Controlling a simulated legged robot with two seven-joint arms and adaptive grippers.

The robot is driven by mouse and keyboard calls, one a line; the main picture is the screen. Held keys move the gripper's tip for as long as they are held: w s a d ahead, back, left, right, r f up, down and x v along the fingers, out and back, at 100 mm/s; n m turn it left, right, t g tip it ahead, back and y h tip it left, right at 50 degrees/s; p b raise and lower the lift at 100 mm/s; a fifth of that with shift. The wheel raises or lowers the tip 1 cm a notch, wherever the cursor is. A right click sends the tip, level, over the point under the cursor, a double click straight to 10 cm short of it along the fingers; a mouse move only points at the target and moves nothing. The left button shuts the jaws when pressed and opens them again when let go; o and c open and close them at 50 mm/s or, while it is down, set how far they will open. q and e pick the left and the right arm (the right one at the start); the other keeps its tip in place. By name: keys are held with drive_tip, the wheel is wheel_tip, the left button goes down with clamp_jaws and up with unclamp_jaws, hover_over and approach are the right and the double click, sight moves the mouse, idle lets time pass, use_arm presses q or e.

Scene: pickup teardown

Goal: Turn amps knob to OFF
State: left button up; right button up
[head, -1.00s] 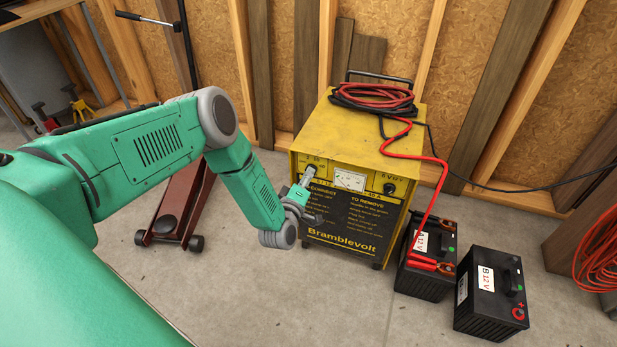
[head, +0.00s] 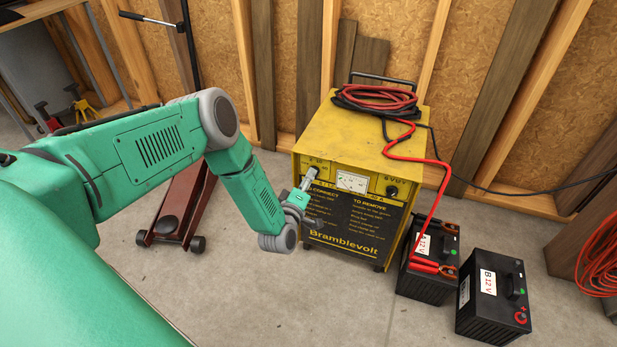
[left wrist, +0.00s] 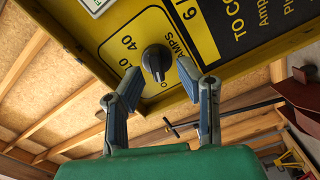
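The yellow Bramblevolt charger (head: 335,140) stands on the floor by the wall. Its black amps knob (left wrist: 155,62) shows in the left wrist view, on a yellow dial with a 40 mark; the OFF mark is not clearly readable. My left gripper (left wrist: 158,68) is open, its two fingers on either side of the knob, with visible gaps. In the head view my left gripper (head: 308,182) is at the upper left of the charger's front and mostly hides the amps knob. My right gripper is not in view.
A second knob (head: 392,191) and a meter (head: 351,182) are on the charger's front. Red cable (head: 385,95) lies on top and runs down to battery A (head: 428,280). Battery B (head: 492,300) stands to its right. A red floor jack (head: 180,205) is left of the charger.

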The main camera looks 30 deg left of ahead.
use_arm(q)
drive_tip(key=v, duration=1.1)
drive_tip(key=shift+a, duration=0.2)
drive_tip(key=shift+f, duration=0.15)
drive_tip(key=shift+d, duration=0.1)
drive_tip(key=s+d+m+g+h+p, duration=0.35)
drive_tip(key=d+m+h, duration=0.2)
drive_tip(key=d, duration=0.35)
drive_tip(key=s+d+r+m+g+p, duration=0.35)
drive_tip(key=s+m+g, duration=0.3)
drive_tip(key=s, duration=0.25)
drive_tip(key=s+a+r+m+g+p, duration=0.1)
drive_tip(key=s+a+r+m+g, duration=0.1)
drive_tip(key=s, duration=0.5)
drive_tip(key=s+a+r+m+g+y+p, duration=0.1)
drive_tip(key=s+a+r+m+g+p, duration=0.1)
drive_tip(key=s, duration=0.5)
wheel_tip(320, 180, up, 2)
drive_tip(key=a+m+g, duration=0.1)
drive_tip(key=a+g, duration=0.1)
drive_tip(key=shift+s+r+g, duration=0.2)
drive_tip(key=shift+s+g, duration=0.15)
drive_tip(key=shift+g, duration=0.05)
